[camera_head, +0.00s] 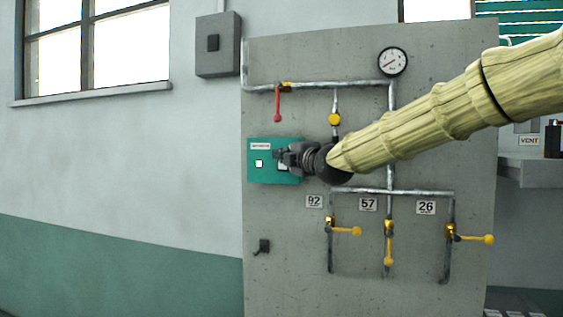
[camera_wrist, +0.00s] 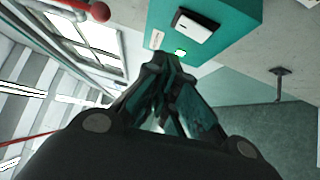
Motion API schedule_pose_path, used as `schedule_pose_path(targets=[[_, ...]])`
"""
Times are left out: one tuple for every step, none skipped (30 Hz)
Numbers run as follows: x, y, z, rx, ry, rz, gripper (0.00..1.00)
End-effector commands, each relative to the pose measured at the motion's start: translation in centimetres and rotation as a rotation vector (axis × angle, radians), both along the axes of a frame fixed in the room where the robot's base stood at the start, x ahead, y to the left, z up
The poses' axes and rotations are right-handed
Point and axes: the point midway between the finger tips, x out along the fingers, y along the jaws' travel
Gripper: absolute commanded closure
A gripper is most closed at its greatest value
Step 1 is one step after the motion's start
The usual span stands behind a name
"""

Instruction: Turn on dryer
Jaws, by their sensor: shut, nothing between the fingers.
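A teal control box (camera_head: 253,174) is mounted on the grey panel, with a small white label (camera_head: 260,146) too small to read surely. A small pale square (camera_head: 258,163) shows on its left face. In the wrist view the fingertips (camera_wrist: 165,62) are close to the box's lower edge; contact cannot be told.
Pipes with a red-handled valve (camera_head: 277,103), a gauge (camera_head: 392,61) and a yellow knob (camera_head: 334,119) run near the box. Below are yellow-handled valves (camera_head: 347,231) by plates 92, 57 and 26. A grey switch box (camera_head: 218,60) hangs on the wall.

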Motion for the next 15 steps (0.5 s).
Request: schedule_pose_path(targets=[[-0.7, -0.3, 0.0, -0.001, -0.004, 0.000, 1.00], [-1.1, -0.5, 0.0, -0.002, -0.003, 0.000, 1.00], [-1.5, -0.8, 0.0, -0.002, -0.003, 0.000, 1.00], [-1.8, -1.0, 0.1, -0.002, -0.003, -0.001, 1.00], [-2.1, -1.3, 0.2, -0.001, -0.003, -0.002, 1.00], [-2.5, -1.5, 0.1, -0.001, -0.002, -0.003, 1.00], [-2.8, -1.7, 0.2, -0.001, -0.003, -0.003, 1.00], [-3.1, -1.9, 0.3, -0.001, -0.003, -0.003, 1.00], [-3.4, -2.1, 0.3, -0.001, -0.003, -0.003, 1.00], [-3.6, -2.2, 0.4, 0.000, -0.002, -0.003, 1.00], [-3.8, -2.3, 0.4, 0.000, -0.002, -0.003, 1.00], [-4.1, -2.4, 0.5, 0.000, -0.002, -0.003, 1.00], [-4.2, -2.5, 0.5, -0.001, -0.002, -0.003, 1.00], [-4.4, -2.6, 0.5, -0.001, -0.002, -0.003, 1.00], [-4.5, -2.7, 0.5, -0.001, -0.002, -0.003, 1.00]])
